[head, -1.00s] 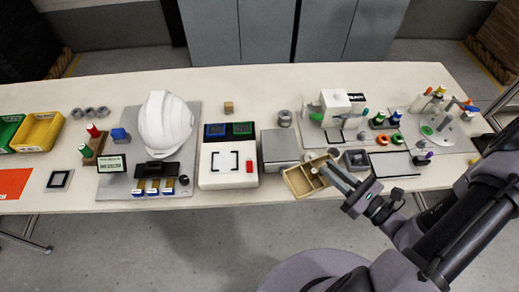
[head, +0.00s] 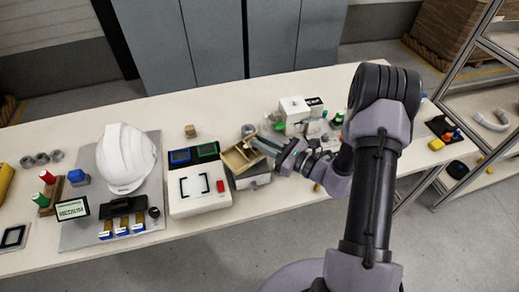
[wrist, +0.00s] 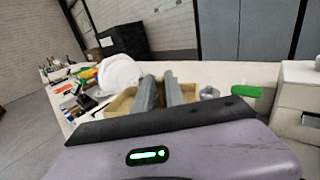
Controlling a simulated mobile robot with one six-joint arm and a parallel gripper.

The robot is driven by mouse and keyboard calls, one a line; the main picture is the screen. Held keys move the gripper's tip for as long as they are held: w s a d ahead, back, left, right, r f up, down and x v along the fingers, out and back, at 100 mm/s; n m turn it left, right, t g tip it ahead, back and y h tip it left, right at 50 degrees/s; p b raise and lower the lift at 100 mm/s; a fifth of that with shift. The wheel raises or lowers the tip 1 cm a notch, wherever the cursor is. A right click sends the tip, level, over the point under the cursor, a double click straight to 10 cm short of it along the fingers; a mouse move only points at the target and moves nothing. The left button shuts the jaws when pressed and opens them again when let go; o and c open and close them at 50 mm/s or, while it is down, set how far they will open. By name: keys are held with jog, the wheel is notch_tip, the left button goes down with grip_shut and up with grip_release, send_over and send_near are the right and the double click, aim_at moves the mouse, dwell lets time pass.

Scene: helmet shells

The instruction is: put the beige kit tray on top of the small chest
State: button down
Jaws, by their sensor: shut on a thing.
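The beige kit tray (head: 236,160) is a shallow box with inner dividers, held in the air at the middle of the table in the head view. My gripper (head: 268,147) is shut on its right side. The wrist view shows the tray (wrist: 122,104) around the two grey fingers of my gripper (wrist: 160,86). The small chest (head: 254,180) appears to be the grey box directly below the tray. The tray hides most of its top. I cannot tell whether the tray touches it.
A white fixture (head: 197,189) with a red part stands close left of the chest, with blue and green bins (head: 207,150) behind it. A white helmet shell (head: 125,158) is farther left. A white block (head: 294,109) stands behind my gripper. The table's front edge is near.

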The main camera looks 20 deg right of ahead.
jog(key=shift+w+a, duration=0.1)
jog(key=shift+w, duration=0.35)
notch_tip(320, 180, down, 4)
jog(key=shift+w+r+b, duration=0.1)
jog(key=shift+b, duration=0.95)
jog(key=shift+r, duration=0.15)
jog(key=c, duration=1.8)
grip_release()
jog(key=shift+f, duration=0.2)
jog(key=o, duration=0.4)
